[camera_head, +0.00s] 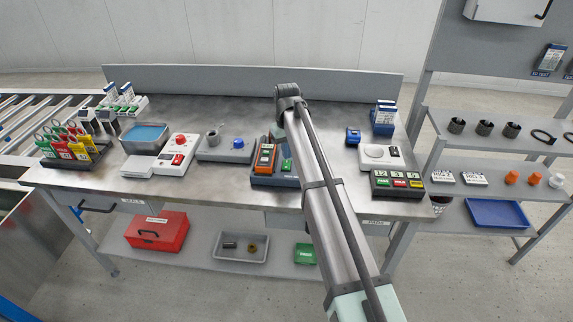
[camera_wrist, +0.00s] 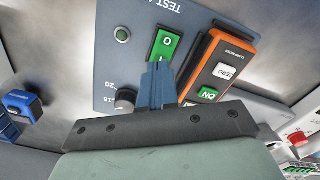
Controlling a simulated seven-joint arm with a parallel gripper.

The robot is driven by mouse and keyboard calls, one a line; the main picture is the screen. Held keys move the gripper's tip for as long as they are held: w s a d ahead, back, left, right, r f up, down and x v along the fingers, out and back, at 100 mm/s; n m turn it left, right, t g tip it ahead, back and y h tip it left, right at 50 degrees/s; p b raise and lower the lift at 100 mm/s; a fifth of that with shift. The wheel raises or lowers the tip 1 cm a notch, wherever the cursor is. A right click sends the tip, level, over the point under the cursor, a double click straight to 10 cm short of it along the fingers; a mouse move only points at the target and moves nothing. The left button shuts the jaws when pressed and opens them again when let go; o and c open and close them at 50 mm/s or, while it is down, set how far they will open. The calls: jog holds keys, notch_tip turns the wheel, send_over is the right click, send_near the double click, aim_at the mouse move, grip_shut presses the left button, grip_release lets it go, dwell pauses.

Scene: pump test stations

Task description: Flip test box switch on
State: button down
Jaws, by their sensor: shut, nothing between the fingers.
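The test box (camera_head: 262,181) is a blue-grey box near the front of the bench, partly hidden by my arm in the head view. In the wrist view its panel (camera_wrist: 118,72) fills the upper middle. The green rocker switch (camera_wrist: 166,45), marked O and I, is on it, with a black dial knob (camera_wrist: 125,98) and a small round green lamp (camera_wrist: 122,34) alongside. My gripper (camera_wrist: 156,72) is shut and empty, its blue fingertips at the switch's lower end in the picture. I cannot tell whether they touch it. In the head view my arm hides the fingers.
An orange handheld meter (camera_wrist: 215,67) with ZERO and ON buttons lies in the box's cradle, close to my fingers. A small blue device (camera_head: 353,136) and a box with coloured labels (camera_head: 397,184) are to the right. A grey plate with a blue knob (camera_head: 226,150) is to the left.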

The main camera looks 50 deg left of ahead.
jog(key=shift+f, duration=1)
dwell(1.1)
jog(key=shift+r, duration=3.5)
